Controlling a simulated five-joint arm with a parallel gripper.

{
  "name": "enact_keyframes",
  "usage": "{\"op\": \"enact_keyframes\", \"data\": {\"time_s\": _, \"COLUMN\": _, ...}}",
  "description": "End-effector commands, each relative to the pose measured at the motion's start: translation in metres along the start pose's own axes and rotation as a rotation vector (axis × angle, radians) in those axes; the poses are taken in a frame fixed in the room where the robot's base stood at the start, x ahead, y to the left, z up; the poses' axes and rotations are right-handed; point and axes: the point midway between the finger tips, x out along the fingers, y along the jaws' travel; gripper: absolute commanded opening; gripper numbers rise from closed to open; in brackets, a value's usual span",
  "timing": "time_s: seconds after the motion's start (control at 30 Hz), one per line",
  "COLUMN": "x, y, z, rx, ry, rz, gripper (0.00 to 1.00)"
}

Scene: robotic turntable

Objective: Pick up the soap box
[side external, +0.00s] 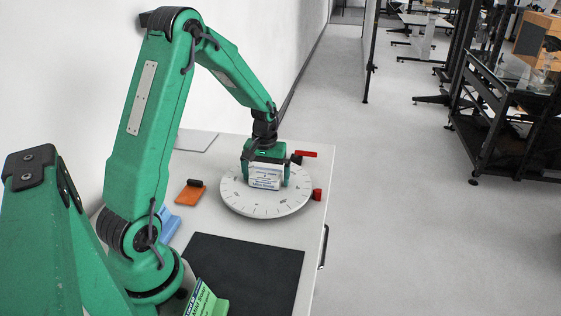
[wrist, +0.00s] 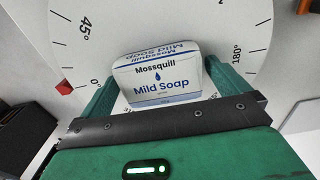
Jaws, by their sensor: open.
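The soap box (side external: 265,176) is white with blue "Mild Soap" lettering and stands on the round white turntable (side external: 238,202). In the wrist view the soap box (wrist: 158,78) sits between the two green fingers, its printed front facing the camera. My gripper (side external: 266,178) is lowered over the box with one finger on each side of it.
The turntable has degree marks and red parts (side external: 317,194) at its right edge. An orange and black block (side external: 190,192) lies left of it. A black mat (side external: 243,270) lies in front, with a green and white box (side external: 205,300) beside it. The table's right edge is near.

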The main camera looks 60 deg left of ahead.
Motion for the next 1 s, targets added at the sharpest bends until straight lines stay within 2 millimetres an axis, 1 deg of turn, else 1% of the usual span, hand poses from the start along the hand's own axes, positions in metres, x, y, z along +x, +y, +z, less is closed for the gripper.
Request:
{"op": "enact_keyframes", "data": {"time_s": 0.47, "x": 0.0000, "y": 0.0001, "z": -0.0003, "rx": 0.000, "ry": 0.001, "rz": 0.000, "gripper": 1.00}}
{"op": "enact_keyframes", "data": {"time_s": 0.57, "x": 0.0000, "y": 0.0001, "z": -0.0003, "rx": 0.000, "ry": 0.001, "rz": 0.000, "gripper": 0.82}}
{"op": "enact_keyframes", "data": {"time_s": 0.6, "x": -0.0001, "y": 0.0001, "z": -0.0003, "rx": 0.000, "ry": 0.001, "rz": 0.000, "gripper": 0.74}}
{"op": "enact_keyframes", "data": {"time_s": 0.67, "x": -0.0001, "y": 0.0001, "z": -0.0003, "rx": 0.000, "ry": 0.001, "rz": 0.000, "gripper": 0.63}}
{"op": "enact_keyframes", "data": {"time_s": 0.7, "x": -0.0001, "y": 0.0001, "z": -0.0003, "rx": 0.000, "ry": 0.001, "rz": 0.000, "gripper": 0.59}}
{"op": "enact_keyframes", "data": {"time_s": 0.73, "x": -0.0003, "y": 0.0001, "z": -0.0005, "rx": 0.000, "ry": 0.002, "rz": 0.001, "gripper": 0.59}}
{"op": "enact_keyframes", "data": {"time_s": 0.77, "x": -0.0003, "y": 0.0001, "z": -0.0005, "rx": 0.000, "ry": 0.002, "rz": 0.001, "gripper": 0.55}}
{"op": "enact_keyframes", "data": {"time_s": 1.0, "x": -0.0015, "y": 0.0002, "z": -0.0006, "rx": 0.000, "ry": 0.002, "rz": 0.001, "gripper": 0.55}}
